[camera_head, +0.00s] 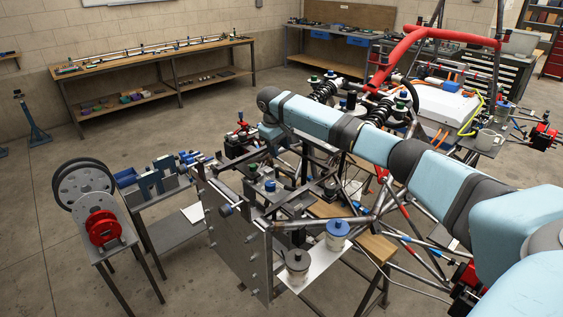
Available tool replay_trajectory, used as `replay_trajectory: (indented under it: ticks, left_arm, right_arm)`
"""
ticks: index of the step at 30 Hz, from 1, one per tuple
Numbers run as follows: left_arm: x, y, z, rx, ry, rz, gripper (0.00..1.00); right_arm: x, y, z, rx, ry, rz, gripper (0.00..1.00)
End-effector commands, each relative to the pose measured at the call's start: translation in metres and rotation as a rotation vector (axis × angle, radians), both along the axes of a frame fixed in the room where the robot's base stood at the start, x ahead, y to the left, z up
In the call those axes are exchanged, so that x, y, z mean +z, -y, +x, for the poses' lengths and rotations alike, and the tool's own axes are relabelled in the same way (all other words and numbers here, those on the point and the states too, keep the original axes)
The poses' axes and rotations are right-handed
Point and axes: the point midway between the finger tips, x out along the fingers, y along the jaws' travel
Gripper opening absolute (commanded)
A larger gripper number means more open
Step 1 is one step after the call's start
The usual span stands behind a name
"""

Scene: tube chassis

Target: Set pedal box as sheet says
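The pedal box seems to be the cluster of dark metal parts with small green and blue caps (269,186) inside the front of the tube chassis. Bars partly hide it, and I cannot tell its setting. A grey front plate (235,240) stands at its near left side. A white sheet (322,258) lies beside two lidded cups; no writing is legible. My light-blue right arm reaches in from the right across the chassis. My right gripper (271,133) hangs at its end above the front frame; its fingers are too small and dark to read. My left gripper is not in view.
A stand with red and grey discs (103,228) and a small blue-fixture table (160,183) stand left. Benches line the back wall.

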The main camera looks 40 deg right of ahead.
Motion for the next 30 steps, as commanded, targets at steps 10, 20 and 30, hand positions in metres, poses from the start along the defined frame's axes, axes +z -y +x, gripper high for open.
replay_trajectory:
  ticks: [10,20,30]
  left_arm:
    - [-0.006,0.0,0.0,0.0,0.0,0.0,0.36]
    - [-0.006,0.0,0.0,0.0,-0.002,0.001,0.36]
    - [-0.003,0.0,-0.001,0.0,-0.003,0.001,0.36]
  right_arm:
    - [0.05,-0.009,0.0,-0.001,0.002,-0.001,0.4]
    - [0.054,-0.01,-0.001,-0.001,0.0,-0.001,0.4]
    - [0.058,-0.01,-0.001,-0.001,0.001,-0.001,0.4]
